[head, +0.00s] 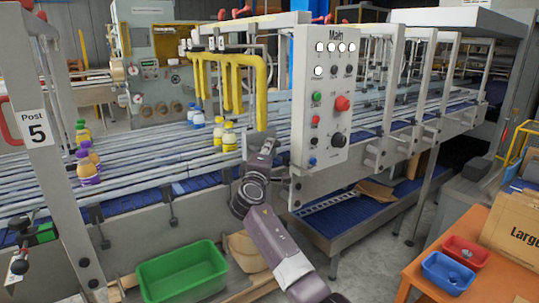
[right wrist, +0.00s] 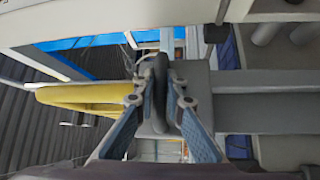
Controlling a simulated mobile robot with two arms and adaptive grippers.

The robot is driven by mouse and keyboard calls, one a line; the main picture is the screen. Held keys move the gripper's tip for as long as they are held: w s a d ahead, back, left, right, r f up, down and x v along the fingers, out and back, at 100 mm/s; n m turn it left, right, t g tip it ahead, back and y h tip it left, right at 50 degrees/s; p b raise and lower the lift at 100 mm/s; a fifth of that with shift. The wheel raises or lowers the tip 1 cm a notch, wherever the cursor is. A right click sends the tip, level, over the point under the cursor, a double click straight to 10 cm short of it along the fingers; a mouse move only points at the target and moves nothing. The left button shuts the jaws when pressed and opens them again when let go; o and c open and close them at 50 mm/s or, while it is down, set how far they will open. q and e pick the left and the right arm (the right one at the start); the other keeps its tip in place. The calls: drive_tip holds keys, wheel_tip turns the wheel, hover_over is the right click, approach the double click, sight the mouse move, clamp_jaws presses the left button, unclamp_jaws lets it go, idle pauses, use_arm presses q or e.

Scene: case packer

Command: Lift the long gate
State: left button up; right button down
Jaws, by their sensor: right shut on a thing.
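Yellow bent tubes (head: 232,82) stand in a row over the conveyor, left of the control panel; I cannot tell for sure whether they are the long gate. A yellow piece also shows at the left in the right wrist view (right wrist: 80,97). My right gripper (head: 268,145) is at the conveyor's near side, just left of the panel; its fingertips are mostly hidden in the head view. In the right wrist view its fingers (right wrist: 160,92) are closed on a dark grey upright handle (right wrist: 160,68). What the handle joins is unclear. My left gripper is not in view.
The control panel marked Main (head: 325,95) stands close right of my right gripper. Bottles (head: 222,135) stand on the conveyor (head: 150,160). A green bin (head: 182,272) is below. An orange table (head: 475,262) with red and blue trays is at the right.

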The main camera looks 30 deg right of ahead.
drive_tip(key=shift+r, duration=0.75)
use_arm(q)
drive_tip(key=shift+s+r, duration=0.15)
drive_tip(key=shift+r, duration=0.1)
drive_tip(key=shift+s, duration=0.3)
use_arm(e)
drive_tip(key=shift+r, duration=0.15)
drive_tip(key=c, duration=2)
unclamp_jaws()
drive_tip(key=shift+o, duration=0.2)
drive_tip(key=shift+f, duration=0.3)
drive_tip(key=shift+s+a+f, duration=0.1)
drive_tip(key=shift+s+a, duration=0.1)
drive_tip(key=v, duration=1.1)
drive_tip(key=shift+s, duration=0.25)
drive_tip(key=shift+a, duration=0.15)
